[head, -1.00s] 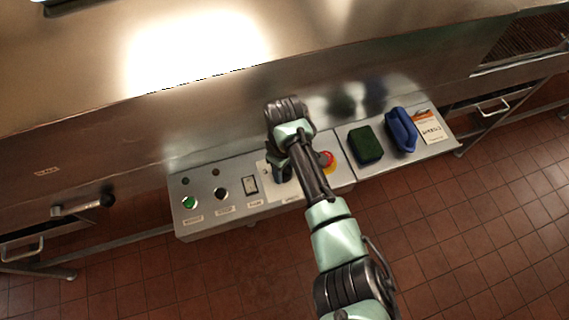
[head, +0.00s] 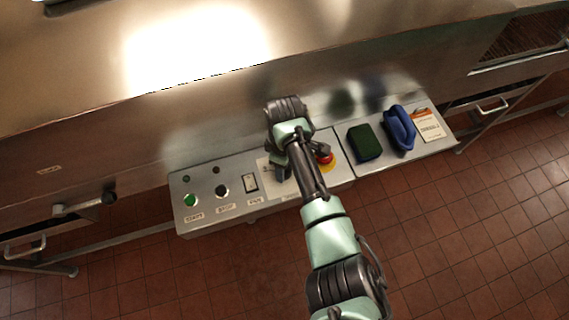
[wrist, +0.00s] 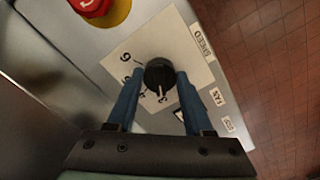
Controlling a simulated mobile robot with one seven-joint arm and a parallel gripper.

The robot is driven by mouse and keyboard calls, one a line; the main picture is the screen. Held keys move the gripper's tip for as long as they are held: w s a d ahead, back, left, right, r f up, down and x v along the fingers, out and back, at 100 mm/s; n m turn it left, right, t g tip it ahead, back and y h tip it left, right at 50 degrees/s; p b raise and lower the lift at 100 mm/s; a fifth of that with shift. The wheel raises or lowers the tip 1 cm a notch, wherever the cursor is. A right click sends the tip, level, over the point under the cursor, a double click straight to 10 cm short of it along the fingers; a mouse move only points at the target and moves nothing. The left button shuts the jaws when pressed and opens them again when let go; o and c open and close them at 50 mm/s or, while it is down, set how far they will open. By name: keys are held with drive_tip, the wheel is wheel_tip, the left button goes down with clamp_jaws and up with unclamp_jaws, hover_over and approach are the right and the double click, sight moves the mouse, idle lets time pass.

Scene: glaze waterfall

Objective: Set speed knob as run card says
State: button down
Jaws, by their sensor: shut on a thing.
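The speed knob (wrist: 159,75) is black and round on a pale dial plate (wrist: 190,57), with a "SPEED" label beside it in the wrist view. A "6" shows at the plate's upper left and a "3" below the knob. The knob's white pointer line points down in the picture, near the "3". My gripper (wrist: 159,74) is shut on the knob, with one blue finger on each side. In the head view, my gripper (head: 281,170) covers the knob. The run card (head: 429,125), white with an orange top, lies at the panel's right; its writing is too small to read.
A red emergency stop (head: 325,158) on a yellow base stands close to my gripper. A fan rocker switch (head: 250,182), a black button (head: 222,192) and a green button (head: 190,200) lie left. A green pad (head: 365,143) and a blue handled thing (head: 400,128) lie right.

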drive_tip(key=shift+c, duration=1.5)
unclamp_jaws()
drive_tip(key=shift+r, duration=0.1)
wheel_tip(320, 180, up, 13)
